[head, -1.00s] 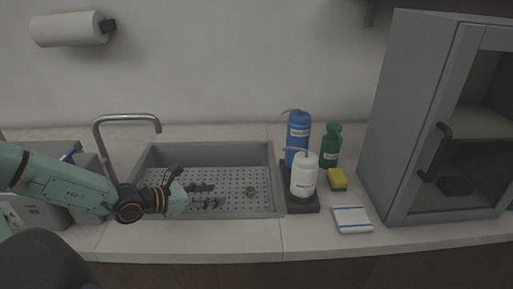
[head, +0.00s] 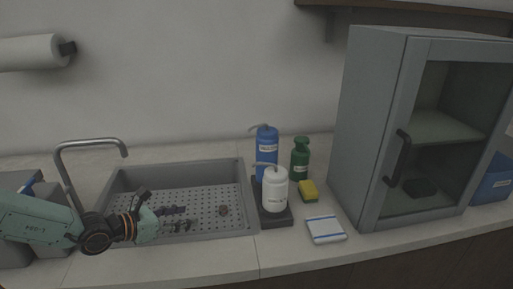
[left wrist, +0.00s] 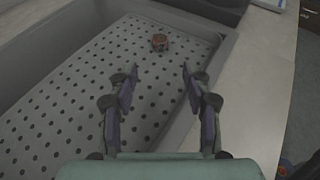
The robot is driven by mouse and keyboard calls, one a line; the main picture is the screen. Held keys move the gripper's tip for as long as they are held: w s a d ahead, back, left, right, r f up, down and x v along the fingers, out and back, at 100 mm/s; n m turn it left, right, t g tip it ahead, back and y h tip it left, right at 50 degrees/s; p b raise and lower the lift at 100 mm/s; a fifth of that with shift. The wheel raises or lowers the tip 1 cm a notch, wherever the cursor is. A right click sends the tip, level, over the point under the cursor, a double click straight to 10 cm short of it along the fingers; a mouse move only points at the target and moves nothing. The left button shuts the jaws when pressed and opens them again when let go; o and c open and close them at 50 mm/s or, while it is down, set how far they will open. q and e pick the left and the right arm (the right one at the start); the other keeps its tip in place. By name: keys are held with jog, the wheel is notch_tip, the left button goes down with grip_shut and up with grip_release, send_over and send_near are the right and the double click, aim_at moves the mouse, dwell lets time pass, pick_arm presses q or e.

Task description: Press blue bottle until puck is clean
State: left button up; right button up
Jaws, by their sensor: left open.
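The blue bottle (head: 266,146) with a bent spout stands upright on a dark stand right of the sink, partly behind a white bottle (head: 275,189). My right gripper is not in view.
The sink (head: 249,208) has a faucet (head: 91,145) at its left. A green bottle (head: 300,158), a yellow sponge (head: 309,190) and a folded cloth (head: 325,229) are right of the bottles. A grey glass-door cabinet (head: 350,140) stands farther right, with a blue bin (head: 492,183) beyond.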

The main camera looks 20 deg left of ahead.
pick_arm(q)
jog(key=shift+c, duration=0.2)
dwell(0.3)
grip_shut()
dwell(1.5)
